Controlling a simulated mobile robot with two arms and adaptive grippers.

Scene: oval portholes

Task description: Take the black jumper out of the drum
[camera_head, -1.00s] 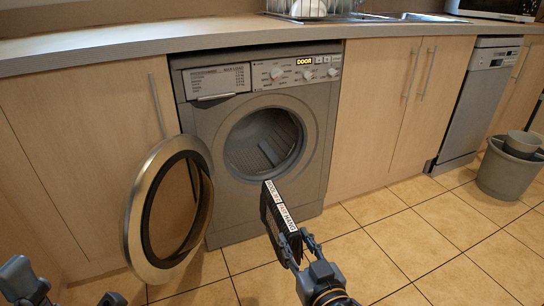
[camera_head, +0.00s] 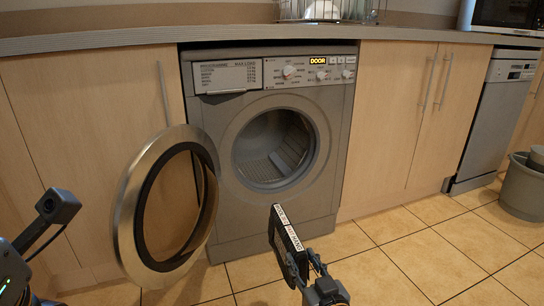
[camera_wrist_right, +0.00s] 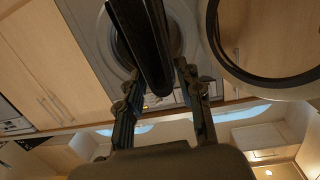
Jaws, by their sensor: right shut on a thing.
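My right gripper (camera_head: 304,264) is shut on a flat, stiff-looking black bundle (camera_head: 284,246) with a white label strip along its edge; I take it for the black jumper. It is held upright in front of the washing machine (camera_head: 229,222), outside the drum (camera_head: 272,150) and below the opening. In the right wrist view the black bundle (camera_wrist_right: 141,40) stands between the two fingers, its far end out of frame. The visible part of the drum is grey, ribbed and empty. Part of my left arm shows at the left edge; its fingers cannot be made out.
The round door (camera_head: 128,215) hangs wide open on the left, close to my left arm. Wooden cupboards (camera_head: 391,120) flank the machine under a worktop (camera_head: 130,37). A grey bucket (camera_head: 523,190) stands at the far right.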

